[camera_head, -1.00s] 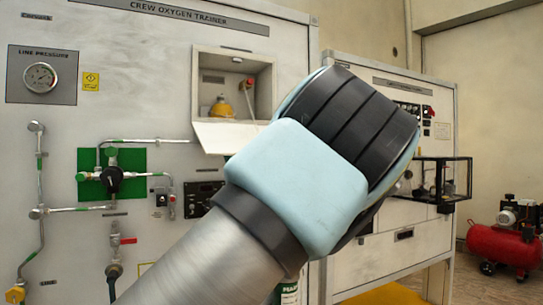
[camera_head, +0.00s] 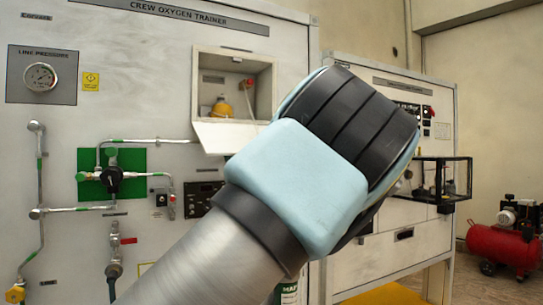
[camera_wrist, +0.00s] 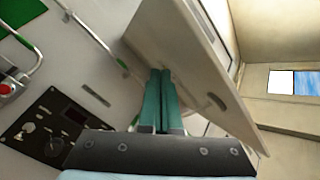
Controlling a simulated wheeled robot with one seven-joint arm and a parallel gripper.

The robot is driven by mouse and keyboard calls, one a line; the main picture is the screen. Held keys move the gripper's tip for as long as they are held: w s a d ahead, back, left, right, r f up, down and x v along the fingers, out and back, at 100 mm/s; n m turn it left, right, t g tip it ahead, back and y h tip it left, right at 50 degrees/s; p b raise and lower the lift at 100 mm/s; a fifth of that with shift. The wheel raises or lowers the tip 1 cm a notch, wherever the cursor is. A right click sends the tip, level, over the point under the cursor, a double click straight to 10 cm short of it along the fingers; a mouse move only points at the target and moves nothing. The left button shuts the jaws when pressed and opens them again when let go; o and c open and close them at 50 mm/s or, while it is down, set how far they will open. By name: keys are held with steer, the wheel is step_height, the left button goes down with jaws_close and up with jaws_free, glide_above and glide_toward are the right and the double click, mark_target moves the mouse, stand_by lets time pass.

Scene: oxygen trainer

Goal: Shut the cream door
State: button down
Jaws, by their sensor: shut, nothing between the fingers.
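The cream door (camera_head: 226,137) is a flap hinged at the lower edge of a recessed box (camera_head: 233,82) in the trainer panel. It hangs open, tilted outward and down. In the wrist view the door (camera_wrist: 185,48) fills the upper middle as a slanted plate. My gripper (camera_wrist: 160,72) shows there as two green fingers, shut together and empty. Their tips overlap the door's lower-left part in the picture; I cannot tell whether they touch it. In the head view my arm hides the gripper and the door's right end.
A yellow mask (camera_head: 221,107) sits inside the box. Left of it are pipes and valves on a green plate (camera_head: 127,165) and a gauge (camera_head: 40,77). A black control panel (camera_head: 201,197) lies below the door. A second cabinet (camera_head: 390,245) stands right, with a red compressor (camera_head: 503,245) beyond.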

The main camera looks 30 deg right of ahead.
mark_target(230, 141)
steer(key=r+p, duration=0.1)
steer(key=r, duration=0.1)
steer(key=r+p, duration=0.2)
steer(key=w+r+p, duration=0.1)
steer(key=r+p, duration=0.1)
steer(key=shift+d, duration=0.1)
stand_by(0.3)
step_height(230, 141, up, 4)
steer(key=p, duration=0.3)
steer(key=shift+s+f+p, duration=0.15)
steer(key=shift+p, duration=0.25)
